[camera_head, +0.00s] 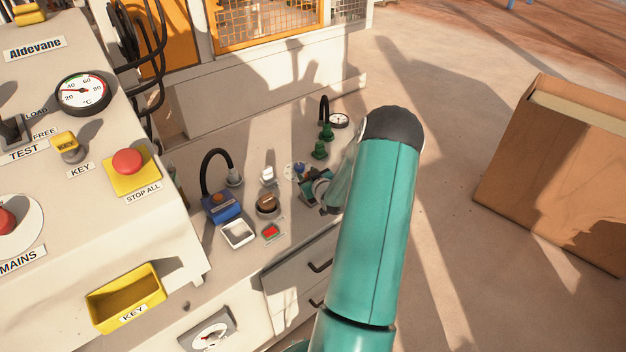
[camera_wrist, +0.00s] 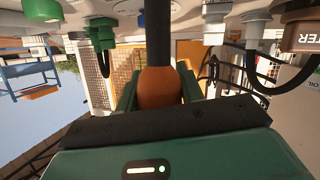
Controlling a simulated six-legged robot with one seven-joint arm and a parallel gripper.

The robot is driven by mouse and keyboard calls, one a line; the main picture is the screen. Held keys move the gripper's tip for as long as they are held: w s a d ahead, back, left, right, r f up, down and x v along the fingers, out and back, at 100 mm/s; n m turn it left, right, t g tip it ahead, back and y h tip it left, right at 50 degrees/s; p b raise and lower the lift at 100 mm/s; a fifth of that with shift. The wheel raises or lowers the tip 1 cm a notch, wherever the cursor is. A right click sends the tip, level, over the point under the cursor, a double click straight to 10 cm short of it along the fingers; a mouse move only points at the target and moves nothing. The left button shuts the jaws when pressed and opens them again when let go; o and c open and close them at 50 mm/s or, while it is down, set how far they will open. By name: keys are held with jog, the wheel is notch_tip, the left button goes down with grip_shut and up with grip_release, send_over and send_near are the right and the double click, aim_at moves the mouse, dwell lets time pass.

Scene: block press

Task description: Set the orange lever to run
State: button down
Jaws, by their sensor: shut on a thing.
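The orange lever's knob (camera_wrist: 160,88) shows in the middle of the wrist view, with its dark rod (camera_wrist: 157,35) running up out of the picture. My gripper (camera_wrist: 160,80) has its green fingers on both sides of the knob and is shut on it. In the head view my gripper (camera_head: 322,188) is low at the bench, partly covered by my teal arm. The lever cannot be made out there, and no run mark can be read in either view.
Left of my gripper stand a brown round cap (camera_head: 267,203), a blue box (camera_head: 222,207) with a black hose, and a white tray (camera_head: 238,233). Green valves (camera_head: 320,150) and a small gauge (camera_head: 339,120) are behind. A wooden box (camera_head: 555,170) stands right; floor between is clear.

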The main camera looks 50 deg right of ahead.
jog(key=w+g, duration=0.2)
jog(key=w+d+f+g+y, duration=0.1)
jog(key=w, duration=0.1)
jog(key=shift+n+g, duration=0.3)
jog(key=shift+w+d+f, duration=0.1)
jog(key=shift+w+f, duration=0.35)
jog(key=shift+w, duration=0.15)
jog(key=shift+f, duration=0.1)
jog(key=c, duration=0.9)
grip_release()
jog(key=shift+w, duration=0.1)
